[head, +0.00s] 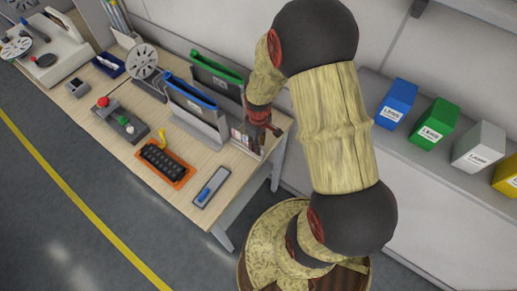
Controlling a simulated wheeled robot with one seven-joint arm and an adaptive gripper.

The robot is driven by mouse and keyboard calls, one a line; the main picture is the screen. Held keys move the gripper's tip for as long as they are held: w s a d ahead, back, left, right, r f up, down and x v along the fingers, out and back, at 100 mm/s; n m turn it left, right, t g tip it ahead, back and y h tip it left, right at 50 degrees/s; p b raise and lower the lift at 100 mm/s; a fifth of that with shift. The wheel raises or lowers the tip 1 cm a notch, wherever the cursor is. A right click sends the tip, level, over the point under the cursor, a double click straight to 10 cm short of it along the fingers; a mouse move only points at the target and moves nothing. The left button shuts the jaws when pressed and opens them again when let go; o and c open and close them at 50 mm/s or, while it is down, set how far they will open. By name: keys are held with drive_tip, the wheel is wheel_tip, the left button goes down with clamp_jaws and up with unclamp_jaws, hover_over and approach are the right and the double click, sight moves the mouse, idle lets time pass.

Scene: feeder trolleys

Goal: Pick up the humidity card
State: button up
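My gripper (266,129) is small in the head view, at the right end of the wooden bench. It points down over a small upright holder (243,141) with pale and reddish flat pieces in it. I cannot make out which piece, if any, is the humidity card. The fingers are too small and dark to tell whether they are open or shut, or whether they touch the holder. My arm hides part of the area behind the gripper.
Beside the holder stand a blue-topped rack (195,112) and a green-topped rack (216,75). An orange tray (184,183) and a grey tray with a blue item (211,187) lie at the front. Coloured boxes (436,121) stand on the right ledge.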

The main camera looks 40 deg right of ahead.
drive_tip(key=shift+c, duration=0.5)
clamp_jaws()
drive_tip(key=shift+r, duration=0.1)
drive_tip(key=shift+r, duration=0.45)
wheel_tip(320, 180, up, 2)
drive_tip(key=shift+r, duration=0.1)
drive_tip(key=s+a+r+p, duration=0.1)
drive_tip(key=s+a+r, duration=0.3)
drive_tip(key=a+r, duration=0.5)
drive_tip(key=a, duration=0.4)
drive_tip(key=shift+a+r+p, duration=0.2)
drive_tip(key=shift+r+p, duration=0.2)
